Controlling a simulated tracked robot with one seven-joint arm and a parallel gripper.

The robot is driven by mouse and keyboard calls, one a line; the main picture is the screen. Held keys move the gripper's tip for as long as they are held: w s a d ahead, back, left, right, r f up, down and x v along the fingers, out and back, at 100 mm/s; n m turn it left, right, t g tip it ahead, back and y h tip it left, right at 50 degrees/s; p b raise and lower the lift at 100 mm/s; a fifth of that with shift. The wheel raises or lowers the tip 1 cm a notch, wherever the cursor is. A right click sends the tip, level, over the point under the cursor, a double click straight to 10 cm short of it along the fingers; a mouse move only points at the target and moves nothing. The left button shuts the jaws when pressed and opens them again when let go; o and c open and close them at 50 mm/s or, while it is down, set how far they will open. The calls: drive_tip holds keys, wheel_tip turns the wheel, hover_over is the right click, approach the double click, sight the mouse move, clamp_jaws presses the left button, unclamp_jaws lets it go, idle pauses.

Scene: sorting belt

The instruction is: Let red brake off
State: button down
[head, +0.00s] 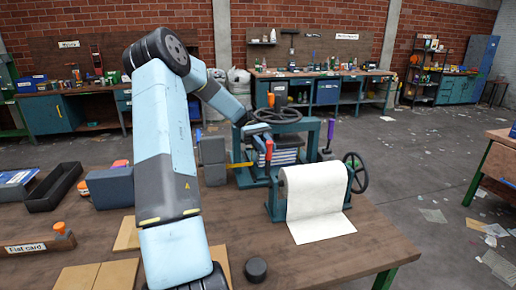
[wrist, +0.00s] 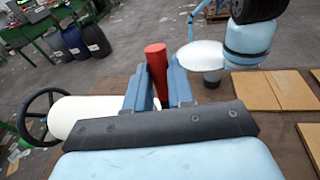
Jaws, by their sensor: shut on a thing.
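The red brake lever shows as a red handle (head: 268,152) in the head view, standing between the press frame and the paper roll. In the wrist view the red handle (wrist: 157,62) stands between my two fingers. My gripper (wrist: 160,88) is shut on it, one finger on each side. In the head view my gripper (head: 257,140) reaches down to the handle from the upper left and partly covers it. The white paper roll (head: 312,188) sits in a green stand just in front, with its sheet hanging onto the table. The lever's lower end is hidden.
A green press with a dark handwheel (head: 278,115) stands behind the roll, with a purple handle (head: 330,132) to its right. Another handwheel (head: 355,172) is on the roll stand's right side. A black puck (head: 256,269) and wooden boards (head: 98,277) lie on the front table.

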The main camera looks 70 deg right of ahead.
drive_tip(key=shift+w+d+f, duration=0.1)
drive_tip(key=shift+w+d, duration=0.1)
drive_tip(key=shift+w, duration=0.1)
drive_tip(key=c, duration=1)
unclamp_jaws()
drive_tip(key=shift+s, duration=0.1)
drive_tip(key=shift+o, duration=0.2)
drive_tip(key=v, duration=1.2)
drive_tip(key=shift+f, duration=0.2)
